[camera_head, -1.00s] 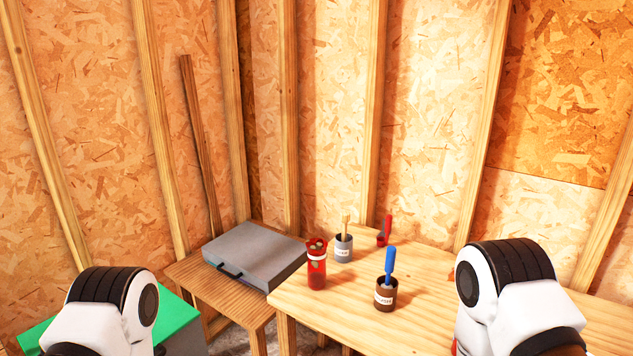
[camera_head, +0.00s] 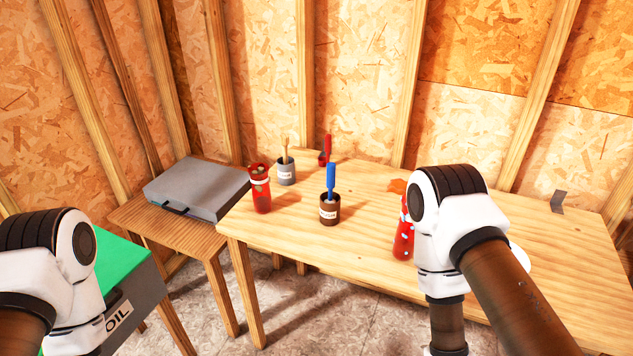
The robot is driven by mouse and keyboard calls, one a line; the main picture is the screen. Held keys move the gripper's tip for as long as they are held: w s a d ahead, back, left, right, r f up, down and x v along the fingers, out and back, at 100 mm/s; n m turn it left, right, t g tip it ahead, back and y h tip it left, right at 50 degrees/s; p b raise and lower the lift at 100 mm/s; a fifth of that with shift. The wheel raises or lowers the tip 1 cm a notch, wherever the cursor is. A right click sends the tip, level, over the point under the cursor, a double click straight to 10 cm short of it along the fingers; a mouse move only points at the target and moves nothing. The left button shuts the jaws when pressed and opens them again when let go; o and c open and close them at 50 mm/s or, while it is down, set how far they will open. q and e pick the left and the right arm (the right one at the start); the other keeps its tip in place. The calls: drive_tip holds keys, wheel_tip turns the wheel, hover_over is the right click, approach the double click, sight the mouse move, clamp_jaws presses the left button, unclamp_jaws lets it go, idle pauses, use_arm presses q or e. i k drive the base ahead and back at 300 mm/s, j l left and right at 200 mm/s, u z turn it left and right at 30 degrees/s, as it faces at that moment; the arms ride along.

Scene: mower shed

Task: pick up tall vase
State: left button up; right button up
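Two red upright vessels stand on the light wooden table. A red cylinder with a white band (camera_head: 261,192) is at the table's left end, with small round shapes at its top. A red vessel with pale dots (camera_head: 403,240) and an orange top is farther right, partly hidden behind my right arm. I cannot tell for sure which is the tall vase. Both my arms show at the lower left and right, but neither gripper is in view.
On the table (camera_head: 300,252) are a brown pot with a blue-handled tool (camera_head: 329,211), a grey pot with a brush (camera_head: 286,172) and a red-handled item (camera_head: 326,152). A grey case (camera_head: 198,188) lies on a lower bench (camera_head: 140,212). A green-topped box (camera_head: 125,262) is at left.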

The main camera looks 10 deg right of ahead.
sight(402, 251)
drive_tip(key=z, duration=0.95)
